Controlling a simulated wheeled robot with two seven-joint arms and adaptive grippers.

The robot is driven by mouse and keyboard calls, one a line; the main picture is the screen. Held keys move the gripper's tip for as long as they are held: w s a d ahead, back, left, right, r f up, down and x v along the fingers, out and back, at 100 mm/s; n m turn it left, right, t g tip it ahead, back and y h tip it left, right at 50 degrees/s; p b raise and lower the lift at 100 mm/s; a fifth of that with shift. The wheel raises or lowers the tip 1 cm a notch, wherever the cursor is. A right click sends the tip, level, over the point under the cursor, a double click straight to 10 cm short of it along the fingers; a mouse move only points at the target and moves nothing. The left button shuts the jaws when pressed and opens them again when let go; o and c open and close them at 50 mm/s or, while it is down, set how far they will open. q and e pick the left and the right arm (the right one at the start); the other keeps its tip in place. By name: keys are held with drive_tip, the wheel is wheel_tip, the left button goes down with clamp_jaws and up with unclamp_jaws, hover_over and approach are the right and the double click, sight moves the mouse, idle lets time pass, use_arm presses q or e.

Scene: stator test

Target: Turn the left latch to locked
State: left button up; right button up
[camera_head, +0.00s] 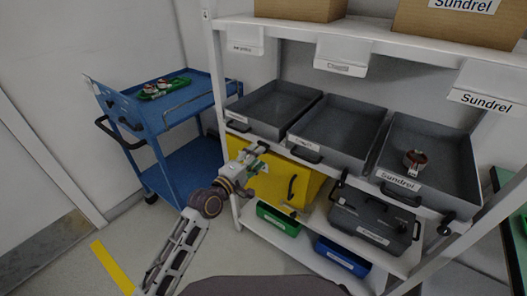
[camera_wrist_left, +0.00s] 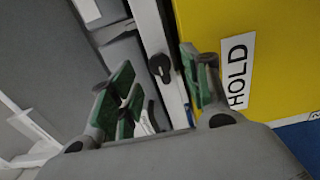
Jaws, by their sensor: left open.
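A small black latch (camera_wrist_left: 160,66) sits on a white rail in the left wrist view, beside a yellow box (camera_wrist_left: 236,25) labelled "HOLD". My left gripper (camera_wrist_left: 160,86) is open, and the latch shows in the gap between its green-padded fingers, beyond the tips. I cannot tell whether they touch it, or read its lock position. In the head view the left gripper (camera_head: 257,158) is at the shelf's front, before the yellow box (camera_head: 268,188), and covers the latch area. Another black latch (camera_head: 446,224) is on the rail farther right. My right gripper is not in view.
Grey bins (camera_head: 407,185) stand on the shelf above the rail; the right one holds a ring-shaped part (camera_head: 415,159). A dark grey case (camera_head: 372,222), a green bin (camera_head: 278,221) and a blue bin (camera_head: 341,258) are lower. A blue cart (camera_head: 180,122) stands left.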

use_arm(q)
drive_tip(key=x, duration=0.4)
drive_tip(key=shift+w+d+b, duration=0.15)
drive_tip(key=shift+w+b, duration=0.1)
drive_tip(key=shift+b, duration=0.05)
drive_tip(key=shift+w+d, duration=0.1)
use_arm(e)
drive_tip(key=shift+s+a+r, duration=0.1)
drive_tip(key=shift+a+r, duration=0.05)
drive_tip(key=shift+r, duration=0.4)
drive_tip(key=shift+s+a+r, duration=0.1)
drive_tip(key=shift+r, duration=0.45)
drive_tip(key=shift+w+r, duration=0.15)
use_arm(q)
drive_tip(key=shift+c, duration=0.4)
clamp_jaws()
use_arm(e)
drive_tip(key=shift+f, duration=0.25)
